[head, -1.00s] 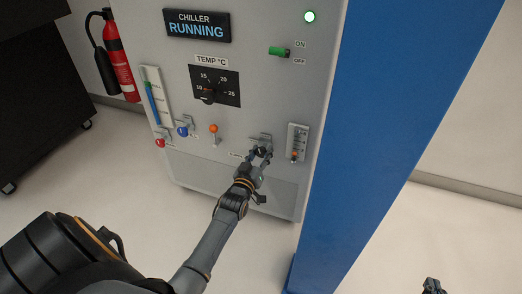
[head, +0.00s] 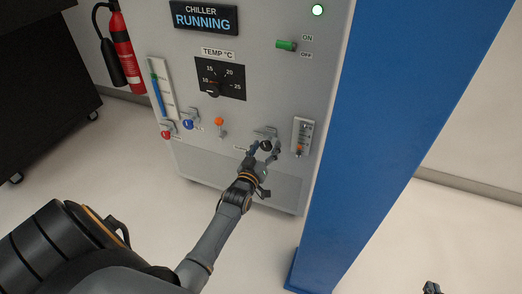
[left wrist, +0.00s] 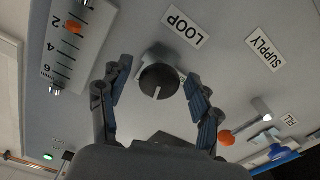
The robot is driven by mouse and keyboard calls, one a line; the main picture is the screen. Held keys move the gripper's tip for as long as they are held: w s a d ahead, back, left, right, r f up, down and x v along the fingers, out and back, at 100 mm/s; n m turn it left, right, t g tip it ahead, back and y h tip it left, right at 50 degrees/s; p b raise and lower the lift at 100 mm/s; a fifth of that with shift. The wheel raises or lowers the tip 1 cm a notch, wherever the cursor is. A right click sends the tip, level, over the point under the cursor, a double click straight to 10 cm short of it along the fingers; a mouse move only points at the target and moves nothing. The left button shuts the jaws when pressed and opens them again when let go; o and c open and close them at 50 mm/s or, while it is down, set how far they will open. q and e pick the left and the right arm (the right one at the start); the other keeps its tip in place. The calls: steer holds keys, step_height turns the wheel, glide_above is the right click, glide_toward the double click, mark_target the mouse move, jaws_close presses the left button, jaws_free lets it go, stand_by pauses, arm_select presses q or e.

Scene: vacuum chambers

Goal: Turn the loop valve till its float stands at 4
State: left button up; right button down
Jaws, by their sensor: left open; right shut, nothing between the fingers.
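The loop valve is a round black knob (head: 266,146) low on the chiller panel. In the left wrist view the knob (left wrist: 158,79) has a white pointer line, beside the LOOP label (left wrist: 184,26). My left gripper (head: 264,151) is open, its fingers on either side of the knob with gaps showing. It also shows in the left wrist view (left wrist: 158,72). The flow gauge (head: 303,136) is right of the valve. Its orange float (left wrist: 73,27) stands at about 2 on the scale. My right gripper (head: 432,288) is shut and empty at the bottom edge, partly cut off.
Left of the loop valve are an orange-tipped lever (head: 219,123), a blue valve (head: 188,124) and a red valve (head: 166,134). A temperature dial (head: 213,86) and green switch (head: 287,45) are above. A blue column (head: 380,130) stands close on the right.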

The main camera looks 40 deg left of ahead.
arm_select(q)
steer(key=v, duration=1.1)
steer(key=shift+s, duration=0.25)
steer(key=shift+d, duration=0.15)
